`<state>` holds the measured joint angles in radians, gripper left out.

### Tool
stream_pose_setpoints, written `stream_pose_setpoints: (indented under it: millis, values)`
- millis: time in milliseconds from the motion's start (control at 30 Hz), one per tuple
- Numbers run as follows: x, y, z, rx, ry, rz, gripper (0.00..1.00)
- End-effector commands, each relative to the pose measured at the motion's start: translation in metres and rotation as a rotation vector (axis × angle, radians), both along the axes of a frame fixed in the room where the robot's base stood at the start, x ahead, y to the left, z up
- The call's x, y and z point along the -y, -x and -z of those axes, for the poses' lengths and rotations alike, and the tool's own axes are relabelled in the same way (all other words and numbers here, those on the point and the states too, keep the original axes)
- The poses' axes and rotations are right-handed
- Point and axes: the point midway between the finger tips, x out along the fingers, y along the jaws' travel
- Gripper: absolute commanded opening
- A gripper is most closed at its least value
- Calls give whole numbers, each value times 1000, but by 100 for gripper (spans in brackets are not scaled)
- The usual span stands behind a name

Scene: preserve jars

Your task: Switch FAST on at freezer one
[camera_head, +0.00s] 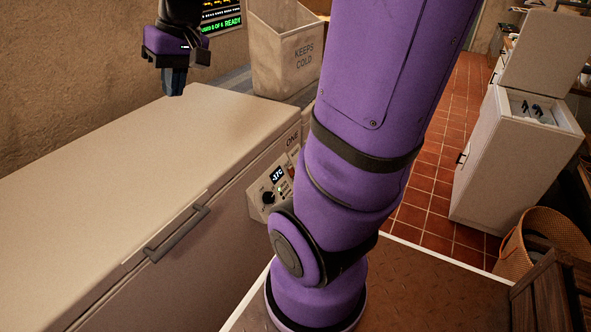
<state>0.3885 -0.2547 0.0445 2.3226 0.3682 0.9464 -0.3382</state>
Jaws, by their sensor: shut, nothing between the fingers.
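Freezer one (130,165) is a long cream chest freezer at the left, its lid closed, with a dark bar handle (177,234) on its front edge. Its control panel (262,201) is on the front near the right end, below the word ONE. The panel has a small lit display (278,174), a black round knob (268,198) and small switches or lights beside it, too small to read. My arm covers part of the panel's right side.
A cream bin marked KEEPS COLD (288,55) stands behind the freezer's right end. A screen (220,20) is at the top. Another freezer (505,165) stands open at the right, across the tiled floor (430,185). A wicker basket (540,240) and wooden crate (550,300) are at lower right.

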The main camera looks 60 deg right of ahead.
Motion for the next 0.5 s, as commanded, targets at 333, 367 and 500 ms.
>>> stream_pose_setpoints:
  millis: [333,367,500]
  values:
    - [64,-51,39,-34,-163,98,0]
    - [70,-54,43,-34,-178,108,0]
    - [101,-70,63,-29,-245,152,0]
